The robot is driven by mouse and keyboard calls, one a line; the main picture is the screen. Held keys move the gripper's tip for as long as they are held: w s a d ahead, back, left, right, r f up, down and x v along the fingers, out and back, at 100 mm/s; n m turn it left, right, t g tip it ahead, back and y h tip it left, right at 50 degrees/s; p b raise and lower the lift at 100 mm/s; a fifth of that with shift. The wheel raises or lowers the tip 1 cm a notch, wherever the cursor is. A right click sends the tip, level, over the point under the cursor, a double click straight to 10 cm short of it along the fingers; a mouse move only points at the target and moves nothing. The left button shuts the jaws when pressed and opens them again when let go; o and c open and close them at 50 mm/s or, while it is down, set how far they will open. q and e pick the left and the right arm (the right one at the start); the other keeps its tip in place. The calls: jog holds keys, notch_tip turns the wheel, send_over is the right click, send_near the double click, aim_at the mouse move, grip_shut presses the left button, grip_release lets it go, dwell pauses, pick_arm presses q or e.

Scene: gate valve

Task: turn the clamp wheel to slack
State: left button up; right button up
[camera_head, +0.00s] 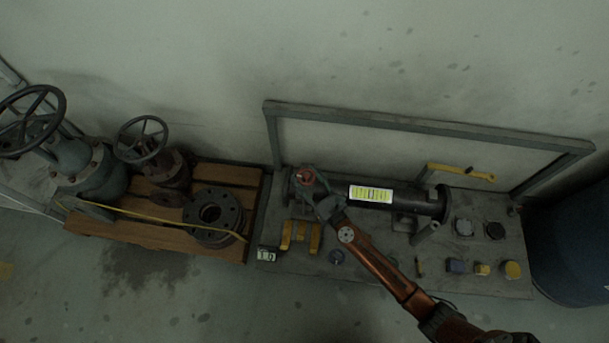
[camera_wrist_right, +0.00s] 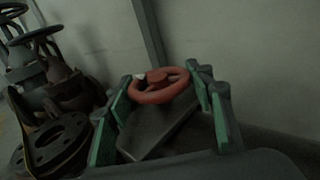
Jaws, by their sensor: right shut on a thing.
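The clamp wheel is a small red handwheel (camera_head: 305,176) at the left end of a dark pipe (camera_head: 395,198) on the bench. In the right wrist view the red wheel (camera_wrist_right: 158,85) shows as a ring with a hub. My right gripper (camera_head: 309,186) reaches over the pipe's left end and is shut on the wheel. In the wrist view its green-padded fingers (camera_wrist_right: 162,92) stand on either side of the wheel's rim. Part of the wheel is hidden by the gripper in the head view. My left gripper is not in view.
A grey frame (camera_head: 430,125) rises behind the bench. A yellow lever (camera_head: 460,173) sits at the pipe's right. Yellow blocks (camera_head: 301,236) and several small parts lie in front. Old valves and a flange (camera_head: 213,214) stand on a wooden pallet (camera_head: 150,236) to the left.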

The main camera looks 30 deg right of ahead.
jog(key=shift+d+f+n+y, duration=0.1)
jog(key=shift+f+n+y, duration=0.05)
jog(key=shift+n+y, duration=0.45)
jog(key=shift+y+b, duration=0.3)
jog(key=shift+b, duration=0.05)
jog(key=o, duration=0.9)
jog(key=shift+s, duration=0.1)
jog(key=v, duration=1.2)
jog(key=shift+r, duration=0.3)
